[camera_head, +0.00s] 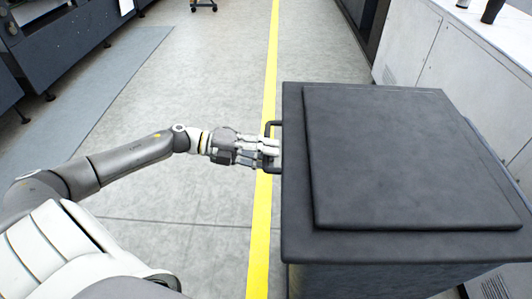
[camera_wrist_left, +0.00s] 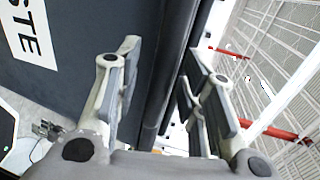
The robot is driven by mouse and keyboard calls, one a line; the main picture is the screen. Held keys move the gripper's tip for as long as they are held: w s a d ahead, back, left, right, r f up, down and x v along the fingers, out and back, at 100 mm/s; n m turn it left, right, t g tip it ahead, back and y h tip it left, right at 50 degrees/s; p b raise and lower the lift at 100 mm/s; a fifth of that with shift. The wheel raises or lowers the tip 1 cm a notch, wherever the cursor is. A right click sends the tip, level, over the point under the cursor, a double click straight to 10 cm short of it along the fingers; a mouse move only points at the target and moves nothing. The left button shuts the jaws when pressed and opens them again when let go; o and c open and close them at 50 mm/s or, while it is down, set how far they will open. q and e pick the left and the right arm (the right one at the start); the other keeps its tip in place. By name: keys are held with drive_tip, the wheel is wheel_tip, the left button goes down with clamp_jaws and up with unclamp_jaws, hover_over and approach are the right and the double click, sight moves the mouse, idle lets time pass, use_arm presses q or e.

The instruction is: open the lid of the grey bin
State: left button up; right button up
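The grey bin (camera_head: 335,272) stands on the right in the head view, with its dark, flat lid (camera_head: 410,155) lying closed on top. A dark bar handle (camera_head: 268,124) sticks out from the lid's left edge. My left gripper (camera_head: 274,147) is at this handle, its fingers level with the bar. In the left wrist view, the two fingers of the left gripper (camera_wrist_left: 163,62) are spread apart, with the dark lid edge beyond the gap. I cannot tell whether they touch the handle. The bin's wall (camera_wrist_left: 95,25) shows part of a white label. My right gripper is not in view.
A white cabinet (camera_head: 450,60) stands close behind the bin on the right. A yellow floor line (camera_head: 262,215) runs along the bin's left side. The floor left of it is open, with a grey mat (camera_head: 100,90) and dark machines (camera_head: 65,45) farther left.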

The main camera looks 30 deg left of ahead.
use_arm(q)
clamp_jaws()
